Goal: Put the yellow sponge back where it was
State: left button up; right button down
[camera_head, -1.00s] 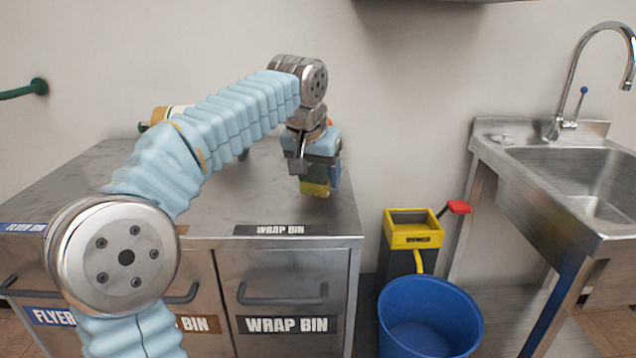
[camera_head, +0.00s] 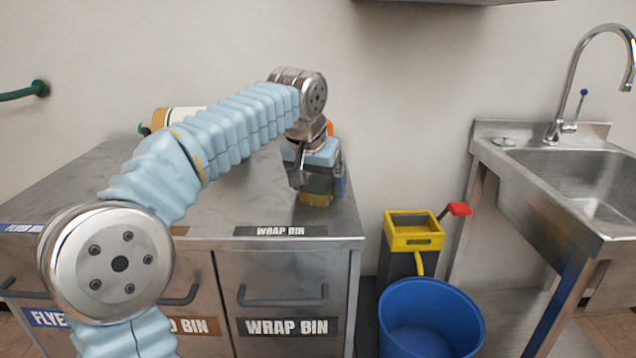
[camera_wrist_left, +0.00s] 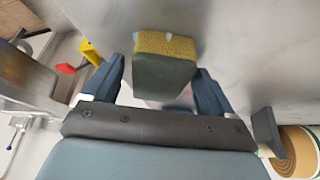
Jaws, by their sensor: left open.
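The yellow sponge (camera_head: 316,199) with a dark green side is at the right part of the steel counter top (camera_head: 250,205), above the wrap bin door. It appears to rest on the counter. My left gripper (camera_head: 318,182) is right over it, pointing down, and hides its upper part in the head view. In the left wrist view the sponge (camera_wrist_left: 165,62) lies between the two spread fingers of the gripper (camera_wrist_left: 158,85), with a gap at the left finger. My right gripper is not in view.
A roll-like item (camera_head: 182,113) lies at the counter's back, behind my left arm. A blue bucket (camera_head: 430,310) and a yellow box with a red handle (camera_head: 413,232) stand right of the counter. A steel sink (camera_head: 585,180) is at far right. The counter's front right is bare.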

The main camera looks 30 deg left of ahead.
pick_arm(q)
jog(key=p+v, duration=0.2)
jog(key=v, duration=1)
